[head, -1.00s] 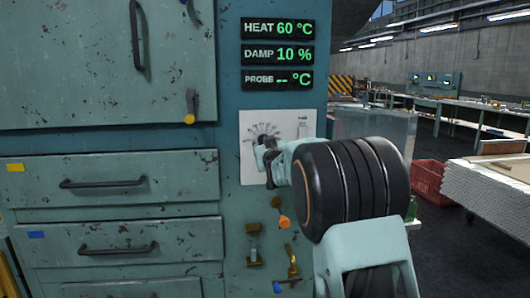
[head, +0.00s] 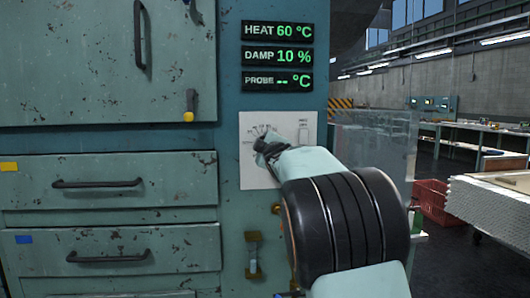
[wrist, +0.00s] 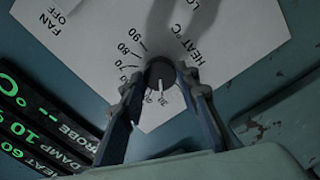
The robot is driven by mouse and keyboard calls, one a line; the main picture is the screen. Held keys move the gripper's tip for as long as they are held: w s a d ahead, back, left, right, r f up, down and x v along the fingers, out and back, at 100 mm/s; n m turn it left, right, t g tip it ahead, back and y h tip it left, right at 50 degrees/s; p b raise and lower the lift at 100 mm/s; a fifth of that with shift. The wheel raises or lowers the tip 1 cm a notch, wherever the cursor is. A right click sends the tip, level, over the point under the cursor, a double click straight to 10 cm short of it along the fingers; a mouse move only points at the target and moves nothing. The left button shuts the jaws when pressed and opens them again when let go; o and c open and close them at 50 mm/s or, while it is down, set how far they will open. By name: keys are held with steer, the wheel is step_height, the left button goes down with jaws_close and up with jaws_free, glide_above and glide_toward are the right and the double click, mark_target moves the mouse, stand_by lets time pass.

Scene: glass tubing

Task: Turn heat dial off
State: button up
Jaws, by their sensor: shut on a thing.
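The heat dial (wrist: 160,74) is a small dark round knob on a white panel (wrist: 225,25) in the wrist view. Printed numbers and the label HEAT °C surround it. A pale mark on it points toward the bottom of the picture; the number there is too small to read surely. My gripper (wrist: 163,88) is shut on the dial, one finger at each side. In the head view, my gripper (head: 266,152) is at the white panel (head: 252,178) and hides the dial. The heat readout (head: 279,31) shows 60 °C.
Below the heat readout, the damp readout (head: 278,56) shows 10 % and the probe readout (head: 278,81) shows dashes. Drawers with a handle (head: 97,184) stand left. A yellow-tipped latch (head: 189,107) is above them. A brass lever (head: 253,255) is below the panel.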

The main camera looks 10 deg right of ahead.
steer(key=shift+n+b, duration=1.45)
steer(key=shift+n, duration=2.65)
steer(key=o, duration=1.2)
steer(key=shift+c, duration=0.2)
steer(key=shift+s, duration=0.1)
steer(key=s, duration=1.1)
steer(key=shift+s, duration=0.35)
